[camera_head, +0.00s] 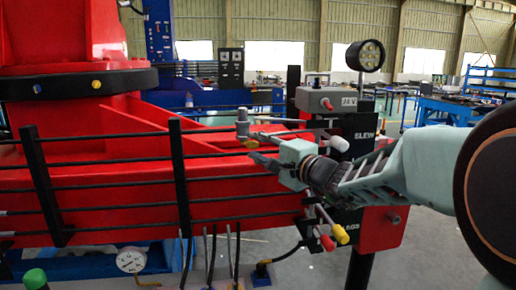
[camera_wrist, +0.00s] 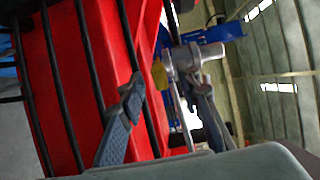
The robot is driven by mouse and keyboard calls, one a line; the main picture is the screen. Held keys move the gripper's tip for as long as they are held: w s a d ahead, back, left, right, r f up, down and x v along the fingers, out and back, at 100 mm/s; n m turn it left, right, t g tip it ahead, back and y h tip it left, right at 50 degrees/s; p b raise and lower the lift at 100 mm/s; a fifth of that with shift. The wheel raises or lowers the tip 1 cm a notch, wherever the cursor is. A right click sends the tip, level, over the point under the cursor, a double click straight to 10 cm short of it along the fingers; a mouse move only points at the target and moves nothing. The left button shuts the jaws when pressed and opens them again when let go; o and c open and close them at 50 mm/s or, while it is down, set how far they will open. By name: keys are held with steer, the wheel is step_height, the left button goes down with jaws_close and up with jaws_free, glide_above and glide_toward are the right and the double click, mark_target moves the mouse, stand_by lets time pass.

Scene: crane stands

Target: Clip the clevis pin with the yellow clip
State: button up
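A grey upright pin-like piece (camera_head: 243,126) stands at the red crane frame, just beyond my gripper (camera_head: 258,149). A small yellow piece, apparently the yellow clip (camera_head: 252,144), is at its lower end. In the wrist view the grey cylinder (camera_wrist: 185,60) lies across the picture with the yellow piece (camera_wrist: 159,75) at its left end. Both sit between or just beyond the fingers of my gripper (camera_wrist: 168,82). The fingers are apart, one on each side. I cannot tell whether either touches the pin or the clip, or whether the clip is seated on the pin.
Black hoses run along the red frame (camera_head: 110,160), held by upright black bars (camera_head: 180,175). Levers with a red knob (camera_head: 327,243) and a yellow knob (camera_head: 340,234) stick out below my wrist. A grey control box (camera_head: 325,101) and a round lamp (camera_head: 366,56) stand behind it.

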steer(key=b+v, duration=0.2)
steer(key=v, duration=0.3)
stand_by(0.6)
